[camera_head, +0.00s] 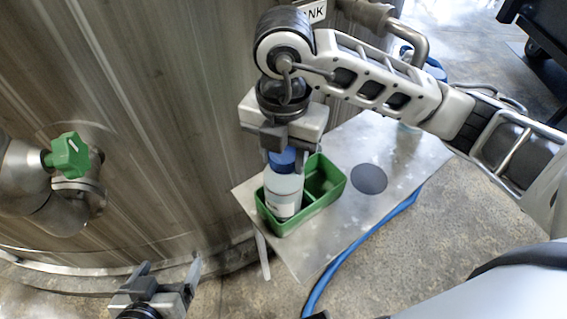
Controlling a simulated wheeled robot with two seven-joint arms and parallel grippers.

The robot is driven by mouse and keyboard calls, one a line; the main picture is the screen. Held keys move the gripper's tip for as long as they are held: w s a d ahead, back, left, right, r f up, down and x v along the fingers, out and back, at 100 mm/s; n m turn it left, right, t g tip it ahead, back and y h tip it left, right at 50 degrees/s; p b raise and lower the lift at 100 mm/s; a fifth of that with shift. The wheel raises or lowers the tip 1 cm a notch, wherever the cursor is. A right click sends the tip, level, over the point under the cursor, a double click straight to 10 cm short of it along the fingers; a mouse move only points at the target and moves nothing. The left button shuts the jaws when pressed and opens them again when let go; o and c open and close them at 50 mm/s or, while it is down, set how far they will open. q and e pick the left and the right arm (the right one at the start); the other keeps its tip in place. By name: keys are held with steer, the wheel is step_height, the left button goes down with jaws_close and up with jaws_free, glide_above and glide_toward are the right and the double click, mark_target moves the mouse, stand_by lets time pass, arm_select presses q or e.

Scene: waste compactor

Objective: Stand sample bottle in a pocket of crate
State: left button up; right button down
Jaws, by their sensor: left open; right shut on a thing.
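The sample bottle (284,192) is pale and translucent with a blue cap and a label. It is upright in the near-left pocket of the green crate (327,203), or just above its floor; its base is hidden by the crate wall. My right gripper (282,157) is above the crate and shut on the bottle's blue cap. The crate's other visible pocket, behind and right of the bottle, looks empty. My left gripper (165,272) is open and empty at the lower left, well away from the crate.
The crate stands on a metal table (335,235) with a dark round disc (369,179) right of it. A blue hose (358,240) runs along the table's front edge. A large metal tank (190,110) rises behind, with a green valve knob (68,155) at left.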

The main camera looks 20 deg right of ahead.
step_height(320, 180, down, 3)
steer(key=shift+r, duration=0.15)
steer(key=c, duration=0.8)
jaws_free()
